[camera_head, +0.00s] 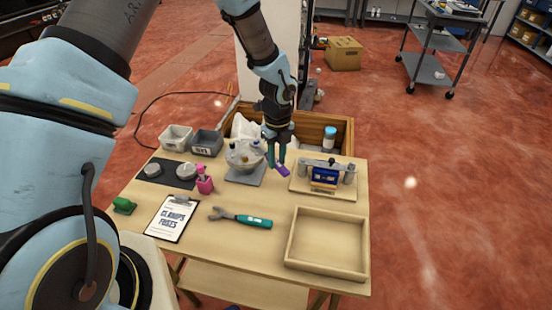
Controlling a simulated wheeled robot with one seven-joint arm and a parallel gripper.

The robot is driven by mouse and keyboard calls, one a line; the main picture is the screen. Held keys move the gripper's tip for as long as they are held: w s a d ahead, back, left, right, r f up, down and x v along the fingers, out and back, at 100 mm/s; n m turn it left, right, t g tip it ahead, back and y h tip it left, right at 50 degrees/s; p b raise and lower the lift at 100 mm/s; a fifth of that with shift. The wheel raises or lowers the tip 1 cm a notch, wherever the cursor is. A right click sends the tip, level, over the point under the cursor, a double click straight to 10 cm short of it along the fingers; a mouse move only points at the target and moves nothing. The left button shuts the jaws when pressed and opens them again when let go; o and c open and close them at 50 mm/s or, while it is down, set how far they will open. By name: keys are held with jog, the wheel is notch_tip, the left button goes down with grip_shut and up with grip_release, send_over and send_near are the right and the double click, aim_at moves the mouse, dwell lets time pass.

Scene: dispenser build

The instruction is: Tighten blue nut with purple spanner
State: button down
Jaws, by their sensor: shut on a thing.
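My gripper (277,161) is over the back middle of the table, fingers down, shut on a small purple piece. This piece looks like the handle of the purple spanner (283,170); its head is too small or hidden to make out. Just left of it, a pale rounded dispenser part (243,157) stands on a grey base plate (244,176). Small dark bluish pieces sit on its top, one of them perhaps the blue nut (256,143). I cannot tell whether the spanner touches the dispenser or a nut.
A teal-handled spanner (254,222) lies at the table's middle, beside a clipboard (174,218). A pink bottle (205,184) stands left of the dispenser. A wooden board with a blue device (324,178) is to the right. An empty wooden tray (328,266) is at front right.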

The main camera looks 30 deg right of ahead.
jog(key=shift+d, duration=0.2)
jog(key=shift+r, duration=0.15)
jog(key=shift+r+p, duration=1.6)
jog(key=shift+r, duration=0.35)
jog(key=shift+f, duration=0.15)
